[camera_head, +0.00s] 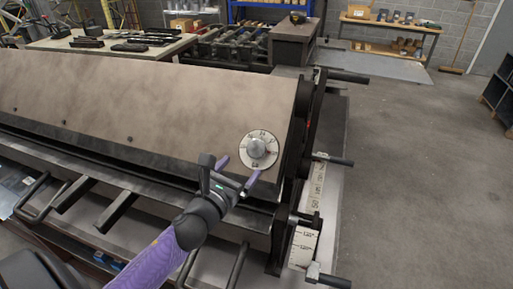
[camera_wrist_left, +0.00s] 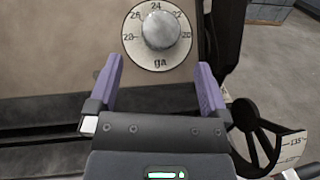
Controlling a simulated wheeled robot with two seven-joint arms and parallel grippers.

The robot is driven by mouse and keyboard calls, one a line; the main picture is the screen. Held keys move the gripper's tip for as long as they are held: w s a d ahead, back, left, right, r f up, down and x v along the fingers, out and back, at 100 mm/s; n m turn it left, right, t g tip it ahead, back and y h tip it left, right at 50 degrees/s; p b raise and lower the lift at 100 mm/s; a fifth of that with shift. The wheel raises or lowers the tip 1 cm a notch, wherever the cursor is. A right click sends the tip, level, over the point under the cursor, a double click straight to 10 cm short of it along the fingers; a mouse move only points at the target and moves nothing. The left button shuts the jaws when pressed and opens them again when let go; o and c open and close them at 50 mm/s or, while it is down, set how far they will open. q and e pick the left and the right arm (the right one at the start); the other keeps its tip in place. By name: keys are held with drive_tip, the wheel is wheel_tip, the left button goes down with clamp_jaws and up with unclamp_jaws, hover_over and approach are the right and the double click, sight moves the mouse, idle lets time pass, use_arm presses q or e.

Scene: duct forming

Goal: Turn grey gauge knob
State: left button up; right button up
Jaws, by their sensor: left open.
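The grey gauge knob (camera_head: 257,147) sits at the centre of a round white dial (camera_head: 247,158) on the sloping brown face of the machine. In the left wrist view the knob (camera_wrist_left: 160,30) shows as a shiny grey round, with gauge numbers and "ga" on the dial (camera_wrist_left: 160,64) around it. My left gripper (camera_head: 238,170) is open, with its two purple fingers pointing at the dial. In the left wrist view the left gripper (camera_wrist_left: 160,72) has nothing between its fingers, and the knob lies beyond the fingertips, apart from them. My right gripper is not in view.
The brown machine (camera_head: 150,95) fills the left and middle. Levers (camera_head: 335,160) and a white angle scale (camera_head: 302,246) stand at its right end. Black handles (camera_head: 70,195) stick out along the front. The floor (camera_head: 420,180) at right is clear.

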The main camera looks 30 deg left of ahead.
sight(254, 151)
use_arm(q)
drive_tip(key=w, duration=0.8)
drive_tip(key=shift+w+a, duration=0.35)
drive_tip(key=shift+w, duration=0.05)
drive_tip(key=c, duration=1.2)
drive_tip(key=shift+n, duration=0.3)
